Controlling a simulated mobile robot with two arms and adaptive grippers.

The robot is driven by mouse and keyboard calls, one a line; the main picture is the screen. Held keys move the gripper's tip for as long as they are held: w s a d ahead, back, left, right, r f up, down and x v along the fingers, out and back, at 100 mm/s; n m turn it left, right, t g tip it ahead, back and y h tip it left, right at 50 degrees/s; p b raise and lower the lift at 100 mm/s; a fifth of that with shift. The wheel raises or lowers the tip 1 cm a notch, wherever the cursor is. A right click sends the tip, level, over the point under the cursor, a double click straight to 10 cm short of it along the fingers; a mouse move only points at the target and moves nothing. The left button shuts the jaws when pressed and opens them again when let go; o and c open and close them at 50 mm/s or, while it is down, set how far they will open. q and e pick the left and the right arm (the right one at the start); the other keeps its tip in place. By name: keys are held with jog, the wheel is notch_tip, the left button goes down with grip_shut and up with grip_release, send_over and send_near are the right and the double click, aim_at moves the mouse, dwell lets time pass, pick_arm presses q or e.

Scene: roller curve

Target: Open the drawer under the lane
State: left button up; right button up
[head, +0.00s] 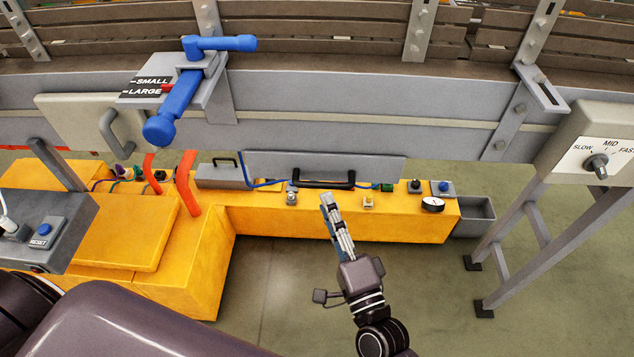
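The drawer's grey front panel (375,169) shows under the lane, with a black bar handle (324,184) along its lower edge. The drawer looks shut, though how far it sits in is hard to tell from this angle. My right gripper (328,202) comes up from below, its fingertips just below the handle's right part in the picture. I see its fingers nearly edge-on, so their gap is unclear. I cannot tell whether it touches the handle; it does not visibly wrap it. My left gripper is out of view.
A yellow base (270,222) with small buttons, a gauge (432,204) and cables surrounds the drawer area. A blue lever (180,98) hangs at left. A speed dial box (597,150) stands at right. A reset box (55,225) is at left. Open floor lies in front.

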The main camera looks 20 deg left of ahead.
aim_at(319, 183)
jog(key=x, duration=0.6)
jog(key=shift+w+a+p, duration=0.1)
jog(key=shift+w+p, duration=0.05)
jog(key=shift+p, duration=0.25)
jog(key=shift+f, duration=0.1)
grip_shut()
